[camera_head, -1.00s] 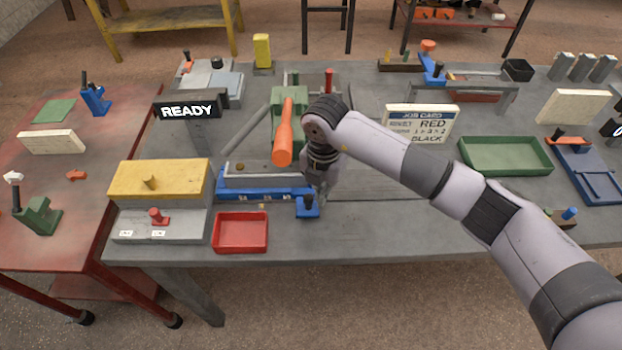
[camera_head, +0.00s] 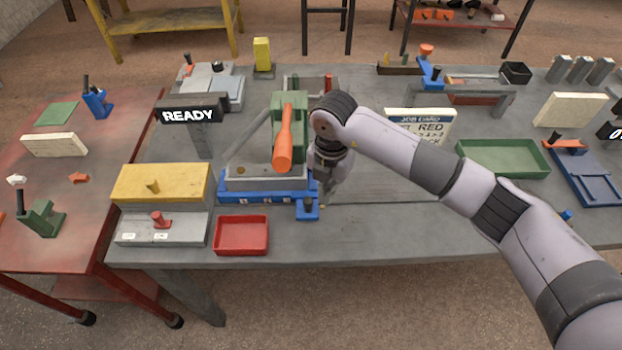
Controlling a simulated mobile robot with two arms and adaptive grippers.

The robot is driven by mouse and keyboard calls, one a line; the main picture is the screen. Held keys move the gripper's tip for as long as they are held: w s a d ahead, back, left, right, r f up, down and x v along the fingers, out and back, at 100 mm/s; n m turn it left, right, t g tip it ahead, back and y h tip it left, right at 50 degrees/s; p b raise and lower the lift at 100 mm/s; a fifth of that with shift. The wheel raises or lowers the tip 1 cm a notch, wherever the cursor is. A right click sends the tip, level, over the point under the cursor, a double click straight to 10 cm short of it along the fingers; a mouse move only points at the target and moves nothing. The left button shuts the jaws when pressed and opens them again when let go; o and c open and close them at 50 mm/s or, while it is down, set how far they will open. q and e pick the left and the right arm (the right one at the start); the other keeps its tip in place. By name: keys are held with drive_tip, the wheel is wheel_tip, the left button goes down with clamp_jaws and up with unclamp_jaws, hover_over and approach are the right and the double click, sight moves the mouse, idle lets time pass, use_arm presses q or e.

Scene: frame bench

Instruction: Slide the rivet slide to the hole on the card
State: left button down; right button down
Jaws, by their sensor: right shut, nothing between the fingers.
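The press with a green body (camera_head: 284,108) and orange lever (camera_head: 284,140) stands at the middle of the bench. In front of it is a blue rail (camera_head: 240,197) with small pale marks, too small to read. A blue slide piece with a dark knob (camera_head: 308,209) sits at the rail's right end; I take it for the rivet slide. My right gripper (camera_head: 329,192) is shut and empty, just right of the slide, apparently apart from it. The job card (camera_head: 440,116) stands behind my right arm, which covers part of it; "RED" is readable. My left gripper is not in view.
A red tray (camera_head: 241,249) lies in front of the rail. A yellow-topped box (camera_head: 160,178) stands left, below a "READY" sign (camera_head: 188,114). A green tray (camera_head: 505,143) is at the right.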

wheel_tip(320, 180, up, 5)
drive_tip(key=shift+f+p, duration=0.15)
drive_tip(key=shift+p, duration=1)
